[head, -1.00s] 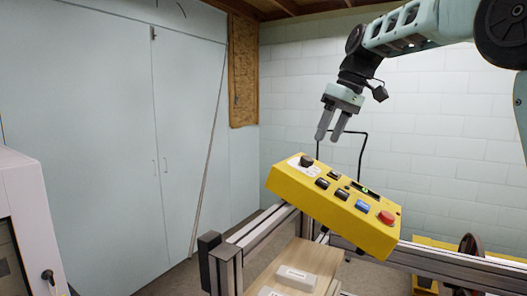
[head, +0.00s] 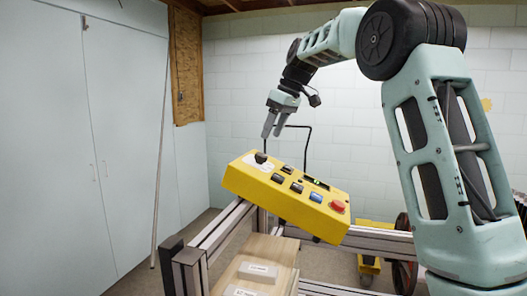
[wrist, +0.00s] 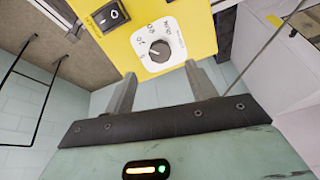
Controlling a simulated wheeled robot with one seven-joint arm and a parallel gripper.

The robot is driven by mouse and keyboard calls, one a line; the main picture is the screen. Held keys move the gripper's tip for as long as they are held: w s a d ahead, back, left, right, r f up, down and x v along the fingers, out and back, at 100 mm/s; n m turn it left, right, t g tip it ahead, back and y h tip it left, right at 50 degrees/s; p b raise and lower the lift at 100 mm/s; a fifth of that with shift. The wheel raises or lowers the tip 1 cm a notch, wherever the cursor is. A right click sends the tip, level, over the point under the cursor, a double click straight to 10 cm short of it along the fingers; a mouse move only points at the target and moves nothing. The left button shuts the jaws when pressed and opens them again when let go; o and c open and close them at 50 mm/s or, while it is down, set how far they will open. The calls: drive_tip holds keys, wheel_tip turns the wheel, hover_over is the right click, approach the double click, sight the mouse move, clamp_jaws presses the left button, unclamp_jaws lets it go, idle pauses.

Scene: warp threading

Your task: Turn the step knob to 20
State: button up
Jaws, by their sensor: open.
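The step knob (head: 261,157) is a dark round knob on a white dial plate at the far left end of the yellow control box (head: 240,185). In the wrist view the knob (wrist: 159,49) is grey with a light pointer mark, and the printing around it is too small to read surely. My gripper (head: 272,133) is open and empty, pointing down just above the knob. In the wrist view my gripper's two fingers (wrist: 161,75) stand apart, with the knob between and beyond their tips. They do not appear to touch it.
The box also carries a black rocker switch (wrist: 110,16), dark buttons, a blue button (head: 316,197), a red button (head: 338,206) and a small display. It sits tilted on an aluminium frame (head: 215,228).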

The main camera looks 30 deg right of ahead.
sight(262, 155)
drive_tip(key=p+x, duration=0.1)
drive_tip(key=x, duration=0.6)
drive_tip(key=shift+w+f, duration=0.1)
drive_tip(key=c, duration=1)
